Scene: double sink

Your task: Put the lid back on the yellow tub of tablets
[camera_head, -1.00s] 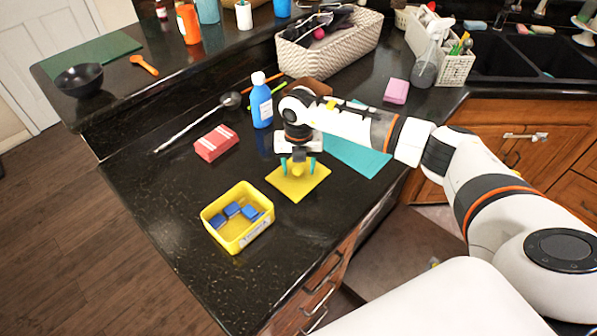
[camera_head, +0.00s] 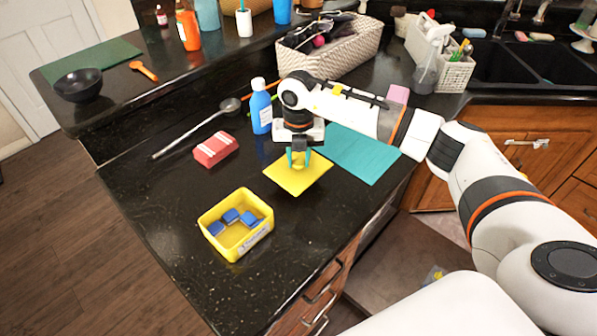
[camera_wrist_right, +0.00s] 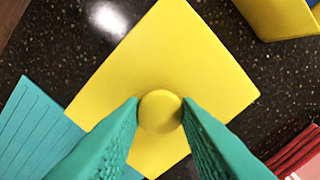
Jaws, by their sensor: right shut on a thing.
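The yellow lid (camera_head: 290,181) is a flat square with a round knob in its middle. My right gripper (camera_head: 299,163) is above it, its teal fingers shut on the knob. The right wrist view shows the fingers (camera_wrist_right: 160,115) on both sides of the knob and the lid (camera_wrist_right: 165,60) over the dark counter. I cannot tell whether the lid touches the counter. The yellow tub (camera_head: 239,250) stands open on the counter, left of and nearer than the lid, with several blue tablets (camera_head: 231,216) inside. Its corner shows in the right wrist view (camera_wrist_right: 275,18). My left gripper is not in view.
A red-and-white pack (camera_head: 214,149) lies behind the tub. A blue bottle (camera_head: 261,108) stands behind the gripper. A ladle (camera_head: 195,133) lies further back. The counter between lid and tub is clear.

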